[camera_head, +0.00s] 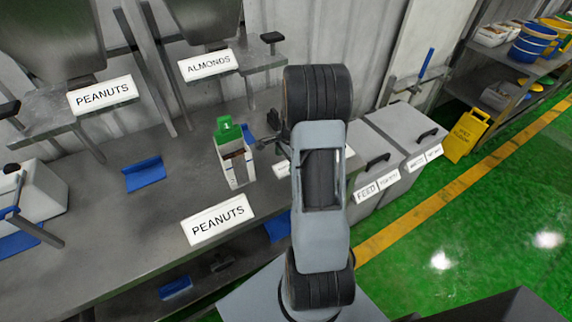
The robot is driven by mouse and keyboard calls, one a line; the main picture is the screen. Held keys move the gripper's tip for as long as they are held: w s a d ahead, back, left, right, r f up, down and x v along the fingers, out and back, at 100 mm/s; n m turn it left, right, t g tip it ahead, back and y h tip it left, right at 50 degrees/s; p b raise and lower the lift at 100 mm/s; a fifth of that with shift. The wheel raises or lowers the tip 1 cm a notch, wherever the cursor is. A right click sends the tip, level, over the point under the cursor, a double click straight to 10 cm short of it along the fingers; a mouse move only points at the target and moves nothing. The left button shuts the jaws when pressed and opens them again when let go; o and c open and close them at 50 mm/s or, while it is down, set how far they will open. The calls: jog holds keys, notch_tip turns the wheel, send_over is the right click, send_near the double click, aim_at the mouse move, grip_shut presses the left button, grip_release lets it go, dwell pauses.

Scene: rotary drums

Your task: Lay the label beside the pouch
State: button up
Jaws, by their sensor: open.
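The pouch (233,158) is a white packet with a dark window and a green top marked 1. It stands upright on the steel bench. A white label reading PEANUTS (218,220) is at the bench's front edge, in front of the pouch. Another white label (284,171) is right of the pouch, mostly hidden by my arm. I cannot tell which label the task means. My gripper (272,145) is just right of the pouch, open and small in view. My arm partly hides it, and I see nothing held in it.
Hoppers above the bench carry PEANUTS (103,95) and ALMONDS (206,65) signs. A blue scoop-like piece (145,172) lies left of the pouch. Grey lidded bins (398,150) stand right of the bench. The bench left of the front label is clear.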

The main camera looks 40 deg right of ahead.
notch_tip(320, 180, up, 8)
jog(key=d, duration=0.1)
notch_tip(320, 180, up, 5)
jog(key=n, duration=0.3)
send_over(280, 172)
jog(key=s+a+r+n+t, duration=0.2)
jog(key=s+a+n, duration=0.3)
jog(key=a+n, duration=0.3)
jog(key=s+a+r+n+t+h, duration=0.1)
jog(key=s+a+r+n+t, duration=0.1)
jog(key=s+a+n, duration=0.4)
jog(key=shift+s+a+r+n+b, duration=0.35)
jog(key=shift+a+r+n, duration=0.35)
jog(key=shift+a+n, duration=0.9)
jog(key=shift+a+m, duration=0.2)
jog(key=shift+m, duration=0.1)
